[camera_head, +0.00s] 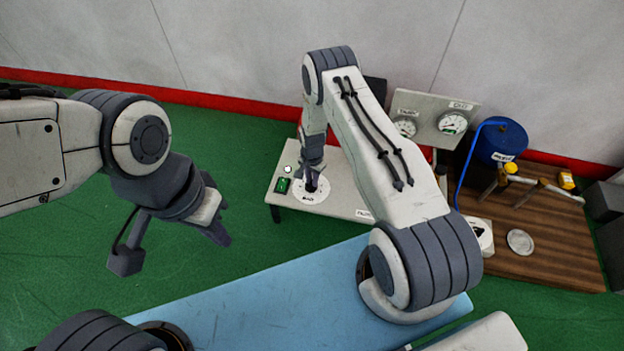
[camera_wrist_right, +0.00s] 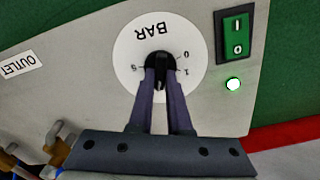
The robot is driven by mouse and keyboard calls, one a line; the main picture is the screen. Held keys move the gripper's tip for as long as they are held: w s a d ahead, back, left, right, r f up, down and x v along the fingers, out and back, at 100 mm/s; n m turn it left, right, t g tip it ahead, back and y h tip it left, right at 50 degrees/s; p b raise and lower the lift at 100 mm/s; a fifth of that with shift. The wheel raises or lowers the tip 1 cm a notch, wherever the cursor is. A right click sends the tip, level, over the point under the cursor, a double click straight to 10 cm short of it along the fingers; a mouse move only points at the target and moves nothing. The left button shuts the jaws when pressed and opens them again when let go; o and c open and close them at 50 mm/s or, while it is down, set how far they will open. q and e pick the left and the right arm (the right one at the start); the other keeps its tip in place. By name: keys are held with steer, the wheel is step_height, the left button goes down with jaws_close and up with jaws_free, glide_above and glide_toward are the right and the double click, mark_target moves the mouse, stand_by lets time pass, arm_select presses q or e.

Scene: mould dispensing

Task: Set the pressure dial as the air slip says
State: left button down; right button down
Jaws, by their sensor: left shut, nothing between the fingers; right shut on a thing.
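The pressure dial is a white disc (camera_wrist_right: 128,50) marked BAR, with 0, 1 and 5 readable at its edge, on a pale panel (camera_wrist_right: 85,75). It also shows in the head view (camera_head: 318,194). My right gripper (camera_wrist_right: 161,66) is shut on the dark knob at the disc's centre. The fingers hide most of the knob, so its exact setting cannot be read. My left gripper (camera_head: 219,236) is shut and empty, over the green floor left of the panel. I cannot make out an air slip in either view.
A green rocker switch (camera_wrist_right: 235,36) and a lit white lamp (camera_wrist_right: 233,84) sit beside the dial. Gauges (camera_head: 452,123) on an upright plate, a blue drum (camera_head: 500,140) and a brown wooden table (camera_head: 560,240) stand to the right. A light-blue surface (camera_head: 270,290) lies in front.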

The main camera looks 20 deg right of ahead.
mark_target(311, 182)
steer(key=shift+s+a, duration=0.15)
steer(key=shift+s, duration=0.05)
steer(key=c, duration=0.9)
jaws_free()
steer(key=shift+o, duration=0.2)
steer(key=shift+w, duration=0.1)
step_height(311, 182, up, 10)
steer(key=p, duration=0.3)
steer(key=shift+r+p, duration=0.25)
steer(key=shift+p, duration=0.15)
